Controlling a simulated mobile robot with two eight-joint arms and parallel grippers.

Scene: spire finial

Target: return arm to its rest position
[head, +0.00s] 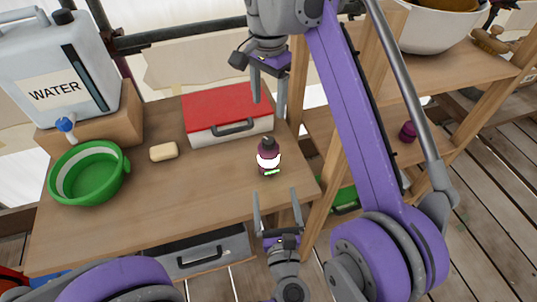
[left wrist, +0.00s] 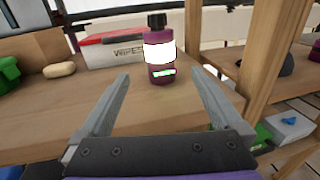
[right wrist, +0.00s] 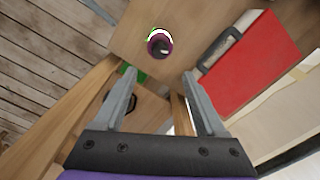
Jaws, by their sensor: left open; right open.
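My left gripper (head: 278,215) is open and empty at the front right edge of the wooden table, just in front of a dark purple bottle with a white label (head: 267,158). The bottle stands upright on the table, apart from the fingers. It shows ahead between the fingers in the left wrist view (left wrist: 160,55). My right gripper (head: 268,95) is open and empty, pointing down near the red-lidded wipes box. In the right wrist view the bottle (right wrist: 159,44) appears from above, beyond the open fingertips (right wrist: 160,78).
On the table stand the wipes box (head: 229,112), a soap bar (head: 164,151), a green bowl (head: 88,173) and a water canister (head: 60,75) on a wooden block. A wooden shelf unit (head: 453,62) with a white bowl (head: 437,27) stands at right.

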